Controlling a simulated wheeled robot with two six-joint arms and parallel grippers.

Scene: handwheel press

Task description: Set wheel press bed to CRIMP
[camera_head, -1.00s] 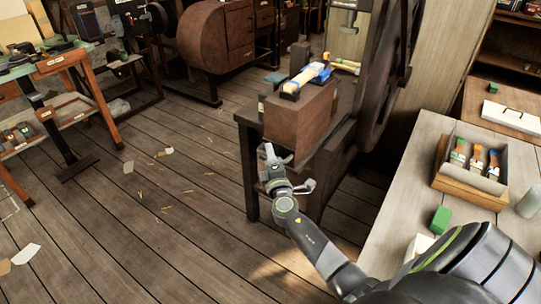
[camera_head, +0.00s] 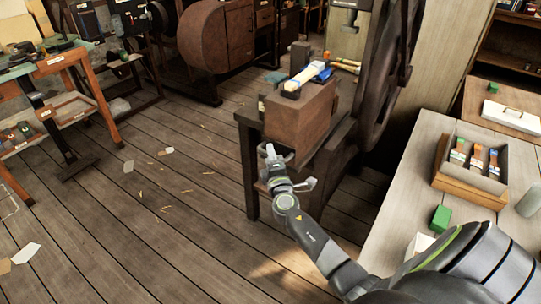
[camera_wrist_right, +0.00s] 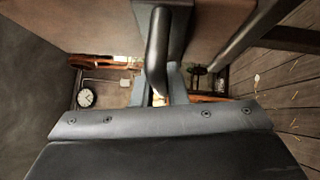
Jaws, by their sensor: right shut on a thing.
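The wheel press stands at the upper middle of the head view, with a brown block-shaped body (camera_head: 300,112) and a large dark handwheel (camera_head: 385,85) behind it on the right. My right gripper (camera_head: 270,152) is low at the front of the press, beside the block's lower front corner. In the right wrist view a dark curved bar (camera_wrist_right: 157,50) runs down between the two grey fingers (camera_wrist_right: 160,85), and the gripper is shut on this bar. I cannot read any CRIMP marking. My left gripper is not in view.
Small white, yellow and blue items (camera_head: 305,77) lie on top of the block. The plank floor (camera_head: 150,215) at left is open, with paper scraps.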

